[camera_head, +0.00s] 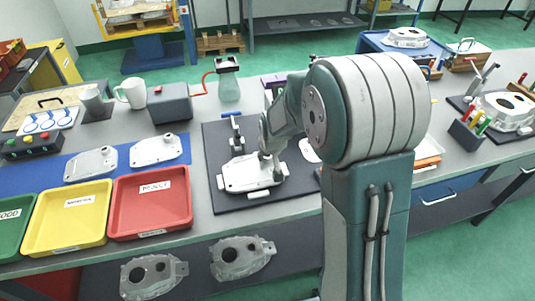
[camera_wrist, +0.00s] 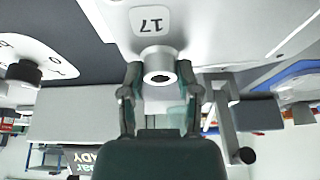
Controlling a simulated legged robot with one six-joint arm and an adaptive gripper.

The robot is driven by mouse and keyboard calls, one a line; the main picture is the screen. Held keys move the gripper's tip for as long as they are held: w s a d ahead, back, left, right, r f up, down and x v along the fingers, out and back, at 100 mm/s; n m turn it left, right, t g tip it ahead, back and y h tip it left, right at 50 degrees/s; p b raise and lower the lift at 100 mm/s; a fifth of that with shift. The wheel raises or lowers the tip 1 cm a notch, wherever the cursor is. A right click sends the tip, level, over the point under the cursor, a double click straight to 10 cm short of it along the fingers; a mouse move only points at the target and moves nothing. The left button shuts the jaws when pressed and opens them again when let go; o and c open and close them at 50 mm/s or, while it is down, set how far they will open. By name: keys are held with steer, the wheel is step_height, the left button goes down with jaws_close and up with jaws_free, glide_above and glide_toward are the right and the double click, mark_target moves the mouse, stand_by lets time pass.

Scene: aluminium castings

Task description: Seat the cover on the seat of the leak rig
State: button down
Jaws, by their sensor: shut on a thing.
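The light grey cover (camera_head: 250,174) is over the leak rig (camera_head: 217,140), a dark plate on the bench. It looks roughly level; whether it rests fully on the seat cannot be told, as the cover hides the seat. In the wrist view the cover (camera_wrist: 205,28) fills the top, with a "17" label and a round boss. My gripper (camera_wrist: 159,78) has its two fingers closed on either side of this boss. In the head view my gripper (camera_head: 271,168) reaches down to the cover's right part. A clamp with a blue handle (camera_head: 231,114) stands behind the cover.
Left of the rig are a red reject tray (camera_head: 150,230), a yellow tray (camera_head: 66,246) and a green tray (camera_head: 12,249). Two more covers (camera_head: 157,149) lie on a blue mat. A grey box (camera_head: 170,106) stands behind. My arm hides the bench right of the rig.

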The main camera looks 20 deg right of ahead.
steer(key=shift+f, duration=0.55)
steer(key=shift+c, duration=1.2)
jaws_free()
steer(key=v, duration=1.1)
steer(key=shift+s+r, duration=0.2)
steer(key=shift+r, duration=0.15)
steer(key=s+r, duration=0.4)
steer(key=s, duration=0.7)
steer(key=s+r+t, duration=0.1)
steer(key=s+r, duration=0.4)
steer(key=s, duration=0.7)
steer(key=shift+r, duration=0.2)
